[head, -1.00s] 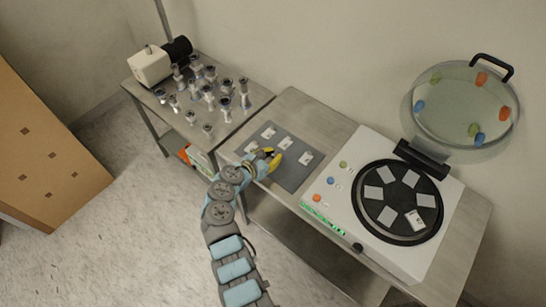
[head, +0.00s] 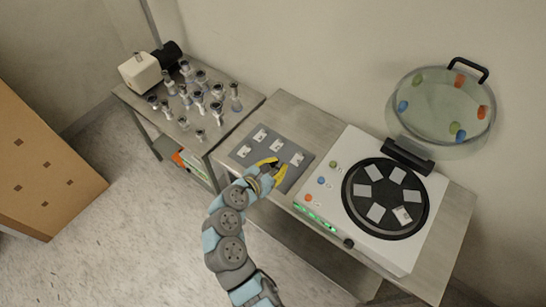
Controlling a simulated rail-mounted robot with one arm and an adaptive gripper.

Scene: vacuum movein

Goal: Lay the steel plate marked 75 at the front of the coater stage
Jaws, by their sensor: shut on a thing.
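My gripper (head: 279,171), with yellow fingers, is over the front edge of the grey mat (head: 262,165). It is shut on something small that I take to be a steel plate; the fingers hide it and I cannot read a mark. Small pale plates, among them one plate (head: 297,158) right of the gripper, lie on the mat. The coater stage (head: 385,196) is a round black disc in the white machine to the right. Several pale plates lie around it, one of them (head: 402,215) with a dark mark at the front right.
The coater's round clear lid (head: 440,104) stands open behind the disc. Coloured buttons (head: 321,181) line the machine's left side. A steel table (head: 290,118) carries mat and machine. Several metal fittings (head: 200,100) crowd the left table. A cardboard box (head: 45,165) stands far left.

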